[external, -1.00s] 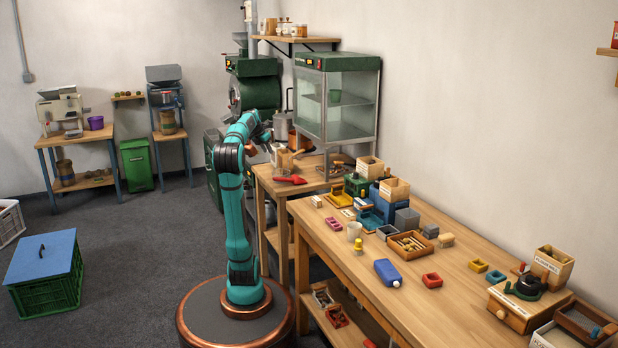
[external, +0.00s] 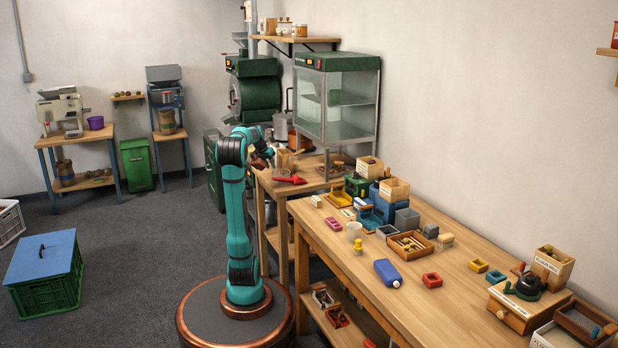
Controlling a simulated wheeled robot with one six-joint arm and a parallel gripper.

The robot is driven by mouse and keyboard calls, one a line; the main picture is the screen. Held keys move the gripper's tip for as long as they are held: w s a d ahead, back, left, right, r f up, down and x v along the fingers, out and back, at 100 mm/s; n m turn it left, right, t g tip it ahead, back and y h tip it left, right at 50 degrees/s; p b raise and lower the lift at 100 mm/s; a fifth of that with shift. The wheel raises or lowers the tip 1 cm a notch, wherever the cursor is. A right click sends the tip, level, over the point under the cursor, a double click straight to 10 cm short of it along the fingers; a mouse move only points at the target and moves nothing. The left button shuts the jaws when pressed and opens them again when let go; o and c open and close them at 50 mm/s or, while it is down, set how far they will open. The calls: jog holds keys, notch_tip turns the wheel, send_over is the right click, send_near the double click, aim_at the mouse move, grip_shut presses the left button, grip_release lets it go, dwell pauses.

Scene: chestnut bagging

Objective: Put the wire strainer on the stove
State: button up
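My gripper (external: 265,158) is at the left edge of the smaller back table (external: 262,182), beside a wooden box. It is small and partly hidden by my own arm, so I cannot tell whether it is open or holds anything. I cannot pick out the wire strainer for certain in the external view. I cannot clearly make out a stove either; a large green machine (external: 255,95) stands behind my arm. A red scoop-like tool (external: 290,180) lies on the back table near my gripper.
A glass-fronted green cabinet (external: 338,95) stands over the back table. Open floor lies left of my base, with a blue-lidded green crate (external: 45,275).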

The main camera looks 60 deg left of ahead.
aim_at(274, 171)
jog(key=shift+x, duration=3.05)
jog(key=shift+a, duration=0.15)
jog(key=shift+c, duration=0.4)
grip_shut()
